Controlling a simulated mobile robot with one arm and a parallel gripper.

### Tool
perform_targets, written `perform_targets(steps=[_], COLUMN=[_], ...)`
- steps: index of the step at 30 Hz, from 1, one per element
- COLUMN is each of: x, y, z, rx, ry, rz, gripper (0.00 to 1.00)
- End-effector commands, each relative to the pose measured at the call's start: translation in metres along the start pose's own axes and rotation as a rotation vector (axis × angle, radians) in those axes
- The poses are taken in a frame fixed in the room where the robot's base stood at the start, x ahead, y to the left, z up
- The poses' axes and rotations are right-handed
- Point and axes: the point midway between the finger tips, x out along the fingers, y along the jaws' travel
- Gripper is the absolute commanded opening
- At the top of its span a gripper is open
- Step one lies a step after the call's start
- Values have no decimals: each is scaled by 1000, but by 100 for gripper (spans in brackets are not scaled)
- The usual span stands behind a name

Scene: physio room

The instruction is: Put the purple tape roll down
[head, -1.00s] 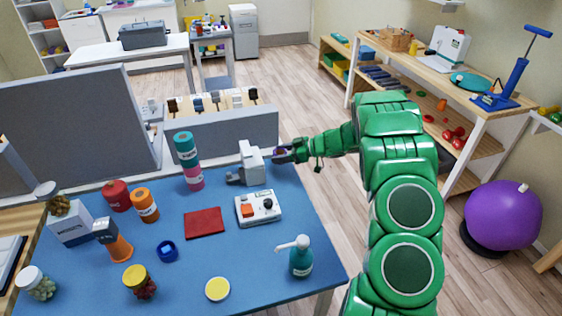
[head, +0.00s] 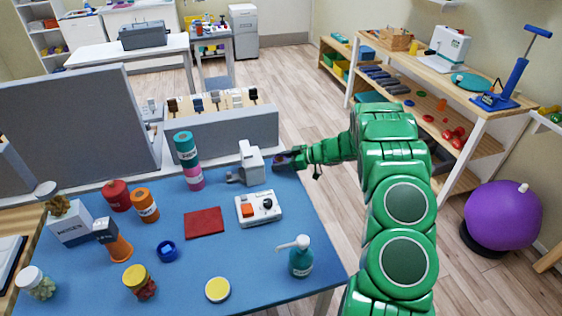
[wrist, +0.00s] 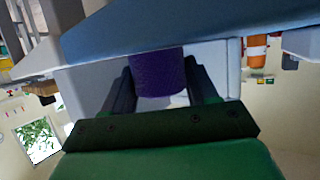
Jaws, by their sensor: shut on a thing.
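The purple tape roll (wrist: 157,74) is between the two fingers of my gripper (wrist: 160,90) in the wrist view. My gripper is shut on it. In the head view my gripper (head: 284,161) is at the far right corner of the blue table (head: 230,275), just right of a white and grey device (head: 251,163). The roll is mostly hidden by the fingers there. In the wrist view one end of the roll meets the blue table's slab in the picture. I cannot tell whether it touches the table top.
A white control box (head: 258,208) and a red pad (head: 204,222) lie nearer on the table. A teal roll (head: 185,148) stands on a pink roll (head: 194,178) farther left. A teal pump bottle (head: 301,260) stands near the front right. Bare table top shows right of the control box.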

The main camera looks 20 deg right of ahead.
Motion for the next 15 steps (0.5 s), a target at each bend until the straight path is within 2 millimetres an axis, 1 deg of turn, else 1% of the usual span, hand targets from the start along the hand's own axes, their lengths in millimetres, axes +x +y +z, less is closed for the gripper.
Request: perform_targets(steps=[2,3,7,8,15], x=[1,1,1,1,0], y=[0,0,0,0,0], z=[2,2,1,1,1], rx=[0,0,0,0,0], ry=[0,0,0,0,0], rz=[0,0,0,0,0], gripper=[28,63,82,85,85])
